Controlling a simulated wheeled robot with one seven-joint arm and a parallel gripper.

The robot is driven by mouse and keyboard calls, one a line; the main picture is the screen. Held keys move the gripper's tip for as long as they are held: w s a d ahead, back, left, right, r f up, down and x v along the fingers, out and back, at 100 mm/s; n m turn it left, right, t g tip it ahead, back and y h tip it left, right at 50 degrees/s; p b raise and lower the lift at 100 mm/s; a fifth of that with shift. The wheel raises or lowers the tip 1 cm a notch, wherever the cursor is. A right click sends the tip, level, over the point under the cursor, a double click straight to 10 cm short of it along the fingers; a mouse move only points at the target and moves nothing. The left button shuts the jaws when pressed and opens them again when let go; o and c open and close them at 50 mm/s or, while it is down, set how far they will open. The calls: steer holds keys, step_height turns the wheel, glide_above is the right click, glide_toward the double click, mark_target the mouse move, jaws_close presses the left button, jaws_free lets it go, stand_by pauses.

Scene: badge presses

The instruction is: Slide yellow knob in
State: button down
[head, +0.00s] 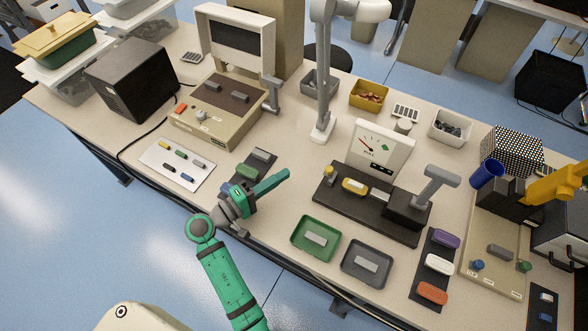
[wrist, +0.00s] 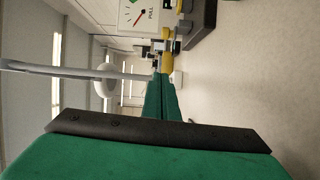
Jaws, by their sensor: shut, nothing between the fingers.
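The yellow knob (head: 329,171) sits at the left end of the press's dark base (head: 322,196), in front of the white dial panel (head: 379,150). A yellow oval piece (head: 353,186) lies on the base to its right. My gripper (head: 287,172) is shut and empty, its green fingers pointing right toward the knob, with a gap left between them.
A grey lever (head: 437,185) stands at the base's right end. A green tray (head: 316,239) and a grey tray (head: 367,264) lie in front. A dark strip with a green piece (head: 246,171) lies behind my gripper. A white lamp post (head: 323,80) stands behind the press.

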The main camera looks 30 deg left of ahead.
mark_target(330, 174)
steer(key=x, duration=0.9)
steer(key=d, duration=0.1)
steer(key=s+d, duration=0.1)
steer(key=d, duration=0.1)
steer(key=shift+d+f, duration=0.1)
steer(key=shift+f, duration=0.05)
steer(key=shift+d, duration=0.35)
